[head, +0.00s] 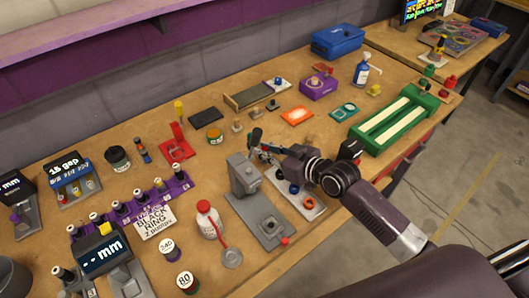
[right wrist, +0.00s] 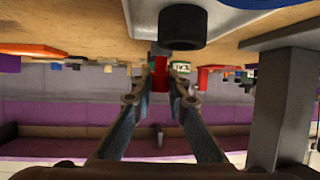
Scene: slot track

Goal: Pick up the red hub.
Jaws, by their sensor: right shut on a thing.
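My right gripper (head: 262,150) is over the middle of the bench, beside the top of the grey press-like stand (head: 243,176). In the right wrist view its two fingers (right wrist: 160,88) are closed on a small red cylindrical piece, the red hub (right wrist: 159,75). The hub sits between the fingertips. In the head view the hub is too small and covered by the gripper to make out clearly. My left gripper is not in view.
A pale tray (head: 311,212) with coloured rings lies below my right wrist. A white bottle (head: 208,222) and a purple rack (head: 150,200) stand to the left. A green slotted track (head: 428,105) lies to the right. Bare bench shows behind the gripper.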

